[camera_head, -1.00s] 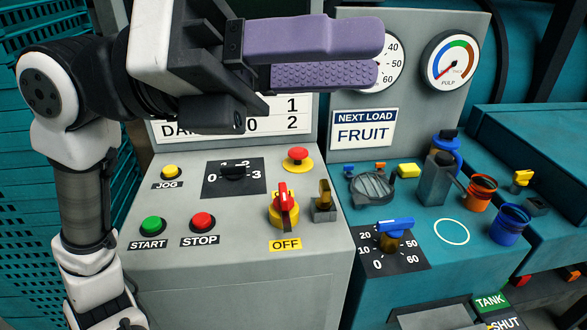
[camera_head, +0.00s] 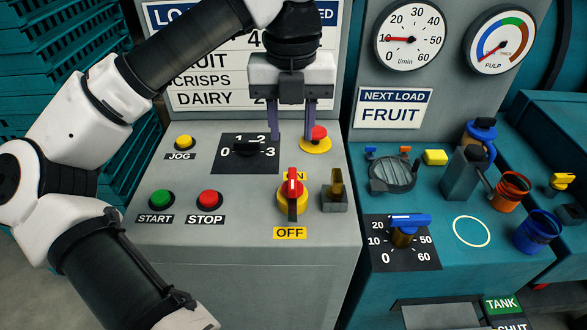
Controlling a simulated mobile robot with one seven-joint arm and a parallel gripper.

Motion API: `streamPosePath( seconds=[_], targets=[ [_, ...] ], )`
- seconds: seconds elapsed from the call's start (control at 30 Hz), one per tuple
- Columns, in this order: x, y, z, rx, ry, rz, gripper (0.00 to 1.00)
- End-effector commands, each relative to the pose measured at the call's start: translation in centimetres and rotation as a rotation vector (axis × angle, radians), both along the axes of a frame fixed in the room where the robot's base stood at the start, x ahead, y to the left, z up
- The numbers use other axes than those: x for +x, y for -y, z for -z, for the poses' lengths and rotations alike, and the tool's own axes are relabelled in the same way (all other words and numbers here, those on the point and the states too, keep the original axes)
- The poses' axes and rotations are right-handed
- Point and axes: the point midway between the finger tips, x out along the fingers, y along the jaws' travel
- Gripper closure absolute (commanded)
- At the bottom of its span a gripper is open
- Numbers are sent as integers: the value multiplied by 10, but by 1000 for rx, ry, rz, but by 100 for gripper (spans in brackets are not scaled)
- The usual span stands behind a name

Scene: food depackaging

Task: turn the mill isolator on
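The mill isolator (camera_head: 291,194) is a red handle on a round yellow base, on the sloping grey panel. Its handle stands upright in the picture, in line with the OFF label (camera_head: 290,233) below it; a second yellow label above is mostly hidden behind the handle. A brass padlock-like piece (camera_head: 336,190) stands just right of it. My gripper (camera_head: 291,134) points down, above and behind the isolator, near the red mushroom button. Its two purple fingers are apart with nothing between them. It does not touch the isolator.
A red mushroom button (camera_head: 319,134) on yellow is close to my right finger. A black selector (camera_head: 247,149) lies to the left. START (camera_head: 161,200), STOP (camera_head: 210,199) and JOG (camera_head: 183,142) buttons sit further left. A blue-handled dial (camera_head: 405,225) is on the teal bench at right.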

Motion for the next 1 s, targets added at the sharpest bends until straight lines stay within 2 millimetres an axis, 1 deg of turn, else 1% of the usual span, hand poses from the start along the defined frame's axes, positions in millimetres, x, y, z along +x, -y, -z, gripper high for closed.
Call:
streamPosePath(
  seconds=[0.03,0.3,0.4,0.5,0.7,0.93,0.97,1.0],
  targets=[
    [0,0,11,-3,-4,3,64],
    [-1,0,67,-4,-4,3,64],
    [-1,1,83,-4,-3,4,64],
    [-1,1,96,-4,-2,3,64],
    [0,1,107,-4,0,3,64],
    [0,1,108,-3,0,4,64],
    [0,1,108,-3,0,3,65],
    [0,1,108,-3,0,4,70]
  ],
)
